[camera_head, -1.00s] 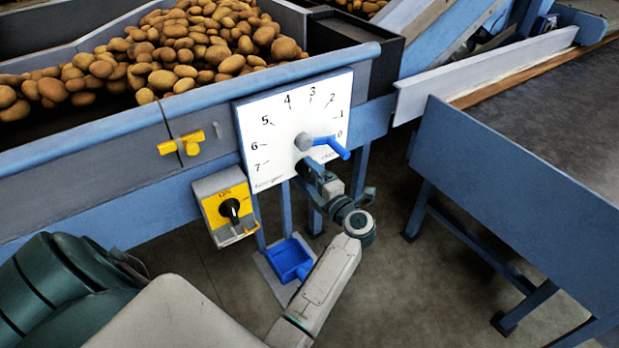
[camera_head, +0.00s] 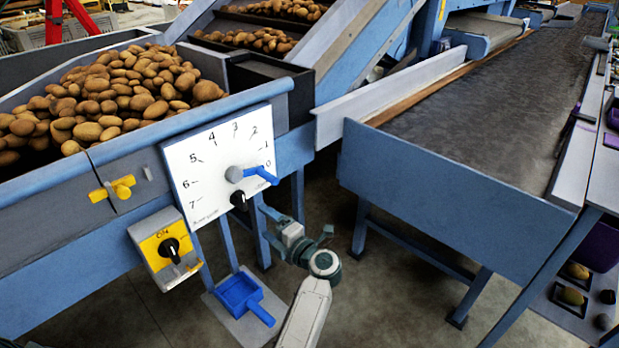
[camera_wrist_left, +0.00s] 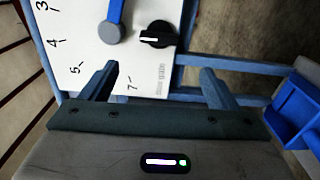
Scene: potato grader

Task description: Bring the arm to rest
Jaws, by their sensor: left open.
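My left gripper (camera_head: 268,212) is open and empty, just off the lower right of the white dial plate (camera_head: 207,190). A black knob (camera_head: 239,200) at the plate's lower edge is clear of the fingers. In the left wrist view, the two fingers of my left gripper (camera_wrist_left: 157,85) stand apart in front of the plate (camera_wrist_left: 80,45), with the black knob (camera_wrist_left: 158,35) beyond them. The blue lever (camera_head: 252,173) on the dial points towards 0. My right gripper is not in view.
A yellow switch box (camera_head: 150,237) and yellow valve handle (camera_head: 112,189) sit left of the dial. A blue scoop (camera_head: 243,296) lies below. A potato hopper (camera_head: 140,137) is behind, and a blue-sided conveyor table (camera_head: 440,195) stands right. Floor shows between them.

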